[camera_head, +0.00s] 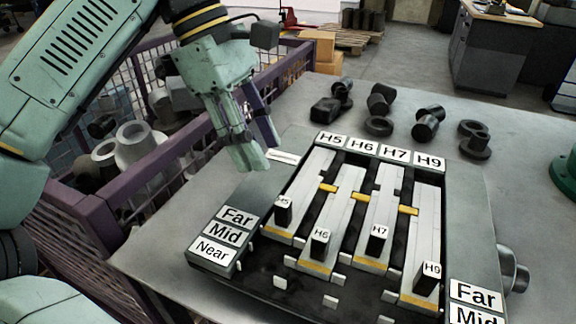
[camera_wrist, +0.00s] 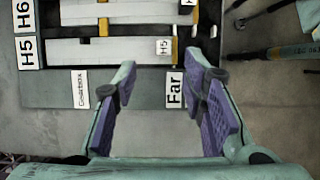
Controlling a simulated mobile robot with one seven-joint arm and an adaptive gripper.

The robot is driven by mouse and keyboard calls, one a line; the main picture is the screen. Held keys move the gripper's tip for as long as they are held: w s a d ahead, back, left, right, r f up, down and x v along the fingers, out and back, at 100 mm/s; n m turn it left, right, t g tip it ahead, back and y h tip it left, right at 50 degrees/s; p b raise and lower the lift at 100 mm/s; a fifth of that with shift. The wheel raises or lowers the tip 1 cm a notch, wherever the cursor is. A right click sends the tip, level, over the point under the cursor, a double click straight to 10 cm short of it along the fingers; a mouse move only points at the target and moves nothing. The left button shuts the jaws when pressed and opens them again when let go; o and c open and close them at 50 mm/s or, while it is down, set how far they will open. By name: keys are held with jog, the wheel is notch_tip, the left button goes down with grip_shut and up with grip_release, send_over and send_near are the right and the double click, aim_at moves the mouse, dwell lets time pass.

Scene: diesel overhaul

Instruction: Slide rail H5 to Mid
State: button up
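Rail H5 (camera_head: 309,180) is the leftmost pale rail on the dark board, with a yellow stripe at its front end. Its black handle (camera_head: 283,213), with a white H5 top, stands upright about level with the Far label (camera_head: 238,216). The Mid label (camera_head: 224,233) sits below Far. In the wrist view, the H5 handle (camera_wrist: 163,47) lies nearly in line with the Far label (camera_wrist: 174,90); Mid is hidden there. My gripper (camera_head: 260,152) is open and empty, above the table left of the board's far end, apart from the handle.
Handles H6 (camera_head: 320,242), H7 (camera_head: 378,240) and H9 (camera_head: 427,278) stand on neighbouring rails to the right. Several dark metal parts (camera_head: 427,125) lie on the table behind the board. A purple mesh bin (camera_head: 95,210) with parts borders the table's left.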

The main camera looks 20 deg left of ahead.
aim_at(282, 200)
jog(key=x, duration=1)
jog(key=shift+s+f+p, duration=0.3)
jog(key=shift+f+p, duration=0.05)
jog(key=shift+c, duration=0.3)
jog(key=shift+a, duration=0.1)
grip_shut()
